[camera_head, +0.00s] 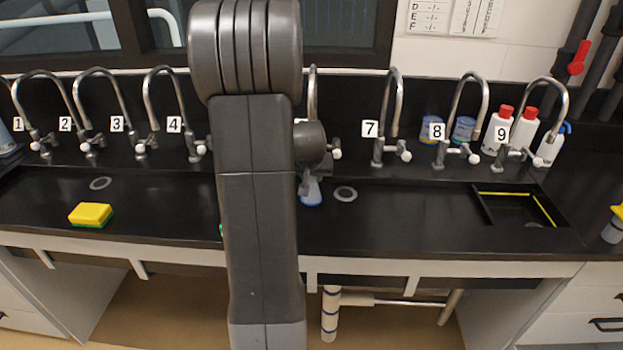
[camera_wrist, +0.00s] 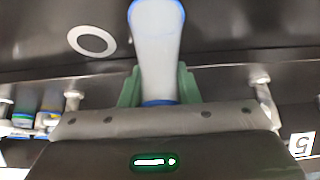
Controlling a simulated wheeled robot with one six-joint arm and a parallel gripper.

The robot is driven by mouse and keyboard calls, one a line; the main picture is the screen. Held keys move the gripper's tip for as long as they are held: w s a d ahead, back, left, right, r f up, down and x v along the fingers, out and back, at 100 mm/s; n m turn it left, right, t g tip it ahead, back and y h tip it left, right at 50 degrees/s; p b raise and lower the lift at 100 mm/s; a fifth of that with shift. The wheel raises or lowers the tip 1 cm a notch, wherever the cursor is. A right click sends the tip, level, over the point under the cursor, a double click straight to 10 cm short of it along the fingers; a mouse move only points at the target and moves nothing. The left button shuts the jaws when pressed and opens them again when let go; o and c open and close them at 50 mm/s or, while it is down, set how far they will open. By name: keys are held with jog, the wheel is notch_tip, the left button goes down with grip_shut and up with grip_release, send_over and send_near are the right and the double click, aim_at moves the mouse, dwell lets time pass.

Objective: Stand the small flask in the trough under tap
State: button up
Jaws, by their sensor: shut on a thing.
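The small flask (camera_head: 311,192), pale with a blue base edge, shows beside my arm in the head view, in front of a tap whose number is hidden. In the wrist view the flask (camera_wrist: 157,50) stands between the green fingers of my gripper (camera_wrist: 159,88), which is shut on it. The flask is over the black trough (camera_head: 420,215); I cannot tell whether its base touches the floor. The gripper is hidden behind my arm in the head view. Taps labelled 1 to 4 stand left of my arm; tap 7 (camera_head: 390,115), 8 and 9 stand right.
A round drain (camera_head: 345,194) lies just right of the flask and also shows in the wrist view (camera_wrist: 92,40). A yellow-green sponge (camera_head: 91,214) lies at the left. A recessed sink (camera_head: 512,205) and white red-capped bottles (camera_head: 497,131) are at the right. The trough between drain and sink is clear.

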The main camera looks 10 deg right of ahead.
jog(key=shift+s+a+f, duration=0.1)
jog(key=shift+s+f, duration=0.1)
jog(key=shift+f, duration=0.4)
jog(key=shift+s, duration=0.1)
jog(key=o, duration=1)
jog(key=shift+c, duration=0.2)
